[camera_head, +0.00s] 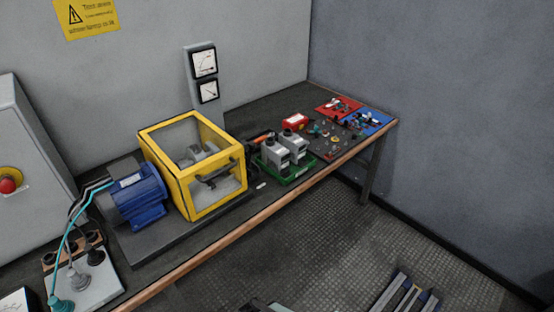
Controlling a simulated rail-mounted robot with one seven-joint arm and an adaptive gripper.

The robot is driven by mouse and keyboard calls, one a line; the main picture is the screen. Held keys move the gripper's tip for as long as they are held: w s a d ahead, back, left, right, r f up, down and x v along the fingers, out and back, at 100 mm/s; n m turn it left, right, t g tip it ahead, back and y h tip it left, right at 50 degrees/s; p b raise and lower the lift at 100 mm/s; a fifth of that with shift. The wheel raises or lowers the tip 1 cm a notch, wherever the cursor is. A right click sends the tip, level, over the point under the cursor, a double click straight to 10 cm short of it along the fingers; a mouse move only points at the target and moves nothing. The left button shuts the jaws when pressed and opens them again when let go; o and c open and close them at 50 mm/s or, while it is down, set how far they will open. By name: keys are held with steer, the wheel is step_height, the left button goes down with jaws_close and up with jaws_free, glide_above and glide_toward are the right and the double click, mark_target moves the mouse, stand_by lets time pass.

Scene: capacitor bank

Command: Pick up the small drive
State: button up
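My gripper is not in view.
A yellow-framed guard box (243,190) and a blue motor (138,197) stand left of the tray. Two meters (205,75) stand behind.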

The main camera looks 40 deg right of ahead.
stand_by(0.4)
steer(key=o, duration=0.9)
